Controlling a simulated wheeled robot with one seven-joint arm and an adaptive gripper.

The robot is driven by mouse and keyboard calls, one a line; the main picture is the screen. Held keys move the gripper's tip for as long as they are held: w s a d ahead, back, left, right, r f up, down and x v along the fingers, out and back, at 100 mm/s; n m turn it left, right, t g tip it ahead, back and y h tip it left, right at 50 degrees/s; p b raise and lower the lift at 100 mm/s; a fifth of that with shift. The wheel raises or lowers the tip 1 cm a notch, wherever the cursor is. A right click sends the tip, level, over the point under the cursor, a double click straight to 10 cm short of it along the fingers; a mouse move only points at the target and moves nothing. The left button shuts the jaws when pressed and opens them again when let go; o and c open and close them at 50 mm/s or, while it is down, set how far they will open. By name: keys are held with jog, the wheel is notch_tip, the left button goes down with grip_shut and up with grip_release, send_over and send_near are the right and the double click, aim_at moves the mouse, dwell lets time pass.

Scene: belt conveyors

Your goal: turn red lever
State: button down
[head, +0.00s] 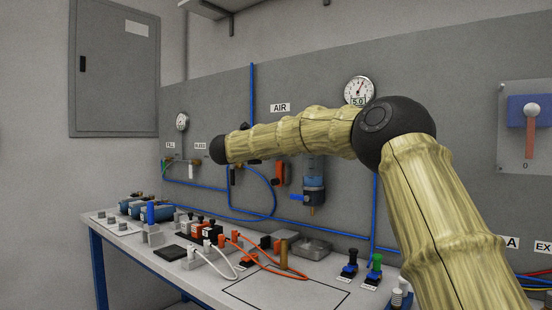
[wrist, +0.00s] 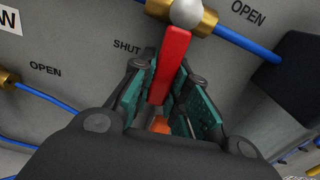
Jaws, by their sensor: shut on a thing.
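The red lever (wrist: 172,62) shows in the wrist view on a brass valve body (wrist: 205,22) with a grey round knob at its pivot. The lever slants slightly, its free end pointing down towards my palm. My gripper (wrist: 168,78) is shut on the lever, with a green-padded finger on each side. A SHUT label is left of the lever and an OPEN label is at upper right. In the head view my arm hides the lever and most of the gripper.
A blue hose (wrist: 250,45) runs right from the valve. Another brass fitting (wrist: 8,80) with an OPEN label is at left. In the head view a cluttered bench (head: 125,250) stands below my arm. A pressure gauge (head: 359,90) is on the wall panel. A red-handled switch (head: 530,115) is far right.

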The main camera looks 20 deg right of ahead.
jog(key=shift+w+a+f+m+b, duration=0.1)
jog(key=shift+w+f+m+b, duration=0.1)
jog(key=shift+m+b, duration=0.25)
jog(key=shift+r, duration=0.15)
jog(key=c, duration=1.4)
grip_release()
jog(key=shift+o, duration=0.2)
jog(key=v, duration=1.2)
